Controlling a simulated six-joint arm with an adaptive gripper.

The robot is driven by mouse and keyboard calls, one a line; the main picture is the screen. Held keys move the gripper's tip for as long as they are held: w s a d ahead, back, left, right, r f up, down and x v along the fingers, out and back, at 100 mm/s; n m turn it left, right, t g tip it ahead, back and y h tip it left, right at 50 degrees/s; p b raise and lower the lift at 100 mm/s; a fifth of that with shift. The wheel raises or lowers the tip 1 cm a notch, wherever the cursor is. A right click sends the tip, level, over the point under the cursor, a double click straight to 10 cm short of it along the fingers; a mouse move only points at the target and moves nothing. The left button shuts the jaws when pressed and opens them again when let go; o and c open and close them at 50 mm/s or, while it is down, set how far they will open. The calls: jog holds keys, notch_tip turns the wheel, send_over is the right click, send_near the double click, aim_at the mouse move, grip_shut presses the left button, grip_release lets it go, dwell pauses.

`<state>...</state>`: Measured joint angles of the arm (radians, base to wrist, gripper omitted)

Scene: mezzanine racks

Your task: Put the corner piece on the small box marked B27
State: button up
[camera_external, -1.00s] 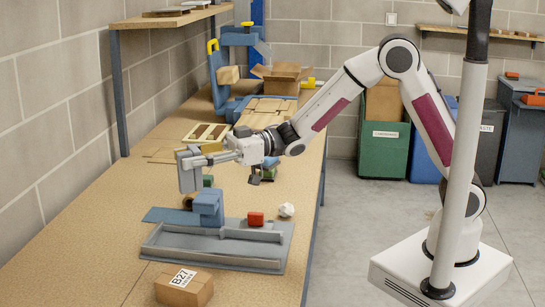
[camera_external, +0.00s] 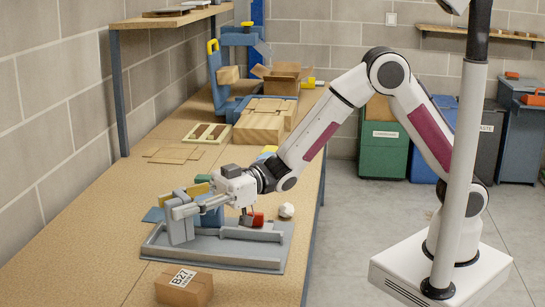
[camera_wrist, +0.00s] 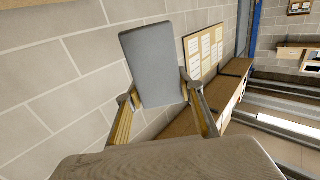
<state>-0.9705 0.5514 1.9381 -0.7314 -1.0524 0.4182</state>
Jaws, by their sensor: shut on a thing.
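My gripper (camera_external: 184,207) is shut on a grey upright piece (camera_external: 180,227), which I take to be the corner piece. In the wrist view the piece shows as a flat grey-blue panel (camera_wrist: 152,62) between my two fingers. My gripper holds it at the left part of a grey tray, behind the small box. Whether it touches the tray cannot be told. The small cardboard box marked B27 (camera_external: 190,293) sits on the bench at the front, with a white label on its top. It stands clear of my gripper.
The grey tray (camera_external: 215,261) lies behind the box. A blue block (camera_external: 212,215), a red piece (camera_external: 257,219) and a white crumpled lump (camera_external: 286,210) are near my gripper. Wooden blocks (camera_external: 258,128) and an open carton (camera_external: 281,79) stand farther back. The bench left of the box is clear.

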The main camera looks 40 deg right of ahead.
aim_at(182, 233)
jog(key=shift+f, duration=0.35)
jog(key=shift+f, duration=3.15)
jog(key=shift+f, duration=1.85)
jog(key=shift+f, duration=0.1)
jog(key=o, duration=0.7)
jog(key=shift+d, duration=0.1)
